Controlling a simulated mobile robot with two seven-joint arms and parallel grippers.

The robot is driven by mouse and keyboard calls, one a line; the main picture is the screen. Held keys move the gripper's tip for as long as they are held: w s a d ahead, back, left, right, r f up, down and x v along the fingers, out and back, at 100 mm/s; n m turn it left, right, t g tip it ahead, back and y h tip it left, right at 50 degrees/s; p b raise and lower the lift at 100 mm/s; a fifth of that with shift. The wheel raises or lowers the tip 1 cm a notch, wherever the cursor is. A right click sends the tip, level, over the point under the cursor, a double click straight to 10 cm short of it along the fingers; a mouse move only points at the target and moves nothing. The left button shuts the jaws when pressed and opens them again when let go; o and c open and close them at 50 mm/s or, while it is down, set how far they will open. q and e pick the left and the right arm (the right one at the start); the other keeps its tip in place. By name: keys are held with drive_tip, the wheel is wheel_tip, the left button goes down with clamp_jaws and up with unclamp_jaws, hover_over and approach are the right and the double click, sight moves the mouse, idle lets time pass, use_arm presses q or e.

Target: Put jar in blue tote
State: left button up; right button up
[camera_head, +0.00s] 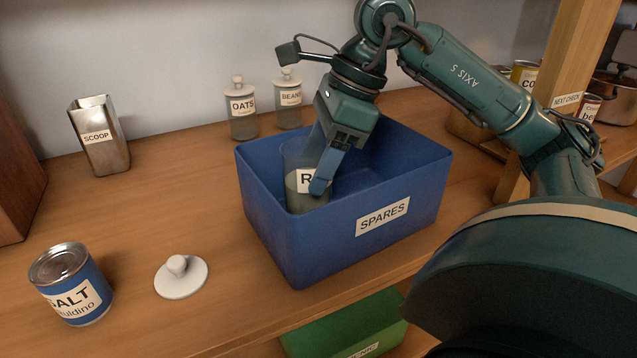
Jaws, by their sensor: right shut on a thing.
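The jar (306,194) is clear glass with pale contents and a white label on which an "R" shows. It is open at the top and stands inside the blue tote (310,252), at the tote's left front, below the rim line. The tote carries a "SPARES" label. My right gripper (320,181) reaches down into the tote and is shut on the jar, with one finger in front of the label. Whether the jar's base touches the tote floor is hidden by the front wall. My left gripper is not in view.
A white knobbed lid (181,277) lies on the wooden counter, beside a SALT can (72,285). A metal scoop holder (100,136) stands at the back left. Lidded OATS (242,108) and BEANS (288,99) jars stand behind the tote. A green bin (345,328) sits below the counter edge.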

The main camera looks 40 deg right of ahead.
drive_tip(key=shift+f+b, duration=0.6)
drive_tip(key=shift+f, duration=1)
drive_tip(key=o, duration=1.1)
drive_tip(key=shift+r, duration=0.1)
drive_tip(key=shift+o, duration=0.2)
drive_tip(key=shift+r+p, duration=0.25)
drive_tip(key=shift+p, duration=0.1)
drive_tip(key=p+v, duration=0.3)
drive_tip(key=v, duration=0.8)
drive_tip(key=shift+r, duration=0.4)
drive_tip(key=shift+s+d, duration=0.1)
